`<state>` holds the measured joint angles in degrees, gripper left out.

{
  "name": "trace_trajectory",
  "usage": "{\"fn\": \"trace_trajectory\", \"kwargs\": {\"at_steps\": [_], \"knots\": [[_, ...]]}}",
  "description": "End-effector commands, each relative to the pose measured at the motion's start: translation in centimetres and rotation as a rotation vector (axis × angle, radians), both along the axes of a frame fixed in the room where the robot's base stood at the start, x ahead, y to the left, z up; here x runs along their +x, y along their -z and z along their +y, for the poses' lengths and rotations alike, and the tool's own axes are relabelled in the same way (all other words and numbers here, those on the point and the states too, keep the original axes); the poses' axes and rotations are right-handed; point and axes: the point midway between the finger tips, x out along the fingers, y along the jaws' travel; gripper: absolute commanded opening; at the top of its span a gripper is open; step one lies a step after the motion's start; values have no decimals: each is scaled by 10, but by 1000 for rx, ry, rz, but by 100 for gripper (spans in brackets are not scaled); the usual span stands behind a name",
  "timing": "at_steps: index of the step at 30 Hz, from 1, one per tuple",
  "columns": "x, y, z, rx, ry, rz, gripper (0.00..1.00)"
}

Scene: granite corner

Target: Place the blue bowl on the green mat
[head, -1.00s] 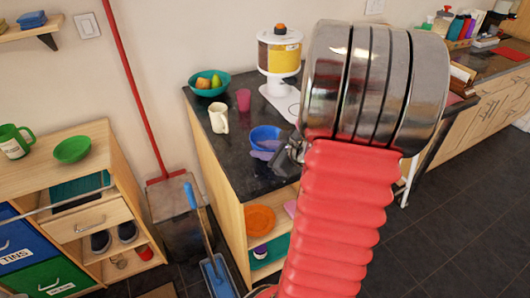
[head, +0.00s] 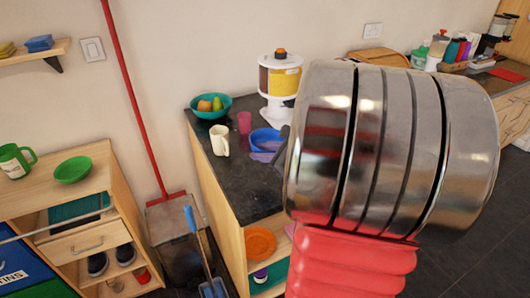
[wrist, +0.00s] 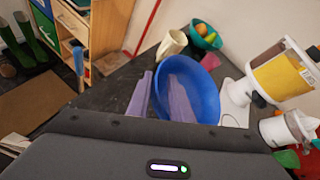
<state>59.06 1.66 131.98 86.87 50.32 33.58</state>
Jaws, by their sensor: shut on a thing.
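The blue bowl (head: 266,138) is over the dark counter near the white mug, and appears lifted above it. It also shows in the wrist view (wrist: 204,88), tilted, with its inside visible. My gripper (wrist: 162,88) has pale purple fingers, one inside the bowl and one outside its left side, shut on the bowl's wall. In the head view my gripper (head: 264,152) is partly hidden by my arm. A dark green flat thing (head: 75,208), possibly the green mat, lies in the left cabinet under its top. Another green flat thing (head: 270,278) lies on the shelf below the counter.
On the counter stand a white mug (head: 219,140), a teal fruit bowl (head: 211,113), a pink cup (head: 244,122) and a dispenser (head: 279,80). An orange plate (head: 260,243) is on the shelf below. A green bowl (head: 73,169) and green mug (head: 14,160) stand on the left cabinet.

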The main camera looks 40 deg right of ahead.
Motion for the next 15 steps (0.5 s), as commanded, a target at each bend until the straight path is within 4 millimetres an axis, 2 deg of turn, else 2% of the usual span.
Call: {"fn": "trace_trajectory", "kwargs": {"at_steps": [9,15], "knots": [[2,0,2,0,-3,-1,0],[21,2,20,1,-27,0,0]]}}
